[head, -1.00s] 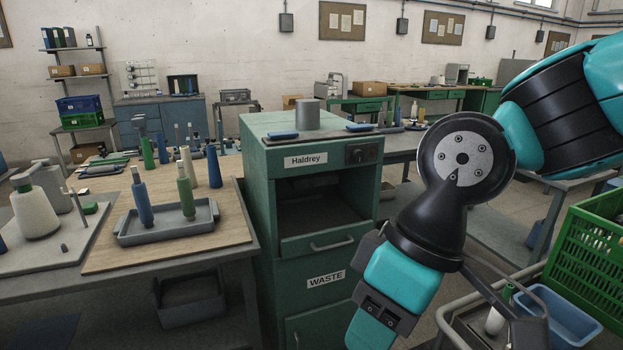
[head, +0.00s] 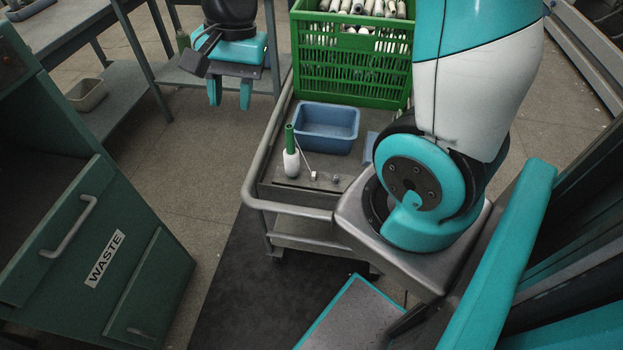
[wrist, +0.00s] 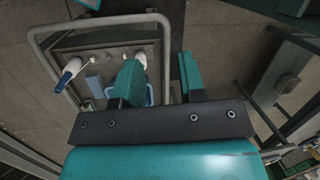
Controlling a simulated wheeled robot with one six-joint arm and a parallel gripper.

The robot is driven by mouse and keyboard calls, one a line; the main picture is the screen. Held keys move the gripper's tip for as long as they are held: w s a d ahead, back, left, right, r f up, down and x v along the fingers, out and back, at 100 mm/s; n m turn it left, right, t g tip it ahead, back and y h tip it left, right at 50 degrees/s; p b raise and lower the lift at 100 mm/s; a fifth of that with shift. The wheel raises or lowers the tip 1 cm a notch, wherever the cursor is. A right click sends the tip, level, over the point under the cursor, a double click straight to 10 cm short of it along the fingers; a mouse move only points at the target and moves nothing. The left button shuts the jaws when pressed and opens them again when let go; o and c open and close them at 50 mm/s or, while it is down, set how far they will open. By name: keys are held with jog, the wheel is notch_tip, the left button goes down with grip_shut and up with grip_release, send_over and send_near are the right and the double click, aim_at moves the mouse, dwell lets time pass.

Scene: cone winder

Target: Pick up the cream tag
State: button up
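I cannot make out a cream tag for certain in either view. Small pale pieces (head: 336,178) lie on the trolley's top deck, too small to identify. My gripper (head: 231,96) hangs left of the green crate in the head view, its two teal fingers pointing down and apart. In the wrist view my gripper (wrist: 161,82) is also open, with a clear gap between the fingers and nothing held. Part of the trolley deck (wrist: 115,44) shows beyond the fingers, which hide some of it.
The trolley has a grey rail (head: 249,180). It carries a green crate (head: 355,72) of white cones, a blue bin (head: 326,128) and a green-and-white bottle-like item (head: 291,160). A green WASTE cabinet (head: 60,215) stands left. Open floor (head: 185,165) lies between them.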

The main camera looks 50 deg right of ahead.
jog(key=w+d+f+m+b, duration=0.2)
jog(key=w+d+f+m, duration=0.2)
jog(key=d+f+m, duration=0.6)
jog(key=m+g+h+b, duration=0.1)
jog(key=m+g+b, duration=0.1)
jog(key=m, duration=1.1)
send_near(314, 174)
jog(key=x, duration=0.1)
jog(key=b+x, duration=0.1)
jog(key=x, duration=0.1)
jog(key=shift+s+d, duration=0.1)
jog(key=shift+s, duration=0.15)
jog(key=shift+w+x, duration=0.15)
jog(key=shift+x, duration=1.45)
jog(key=shift+w+x, duration=0.1)
jog(key=shift+x, duration=1.5)
jog(key=shift+c, duration=0.2)
jog(key=c, duration=0.5)
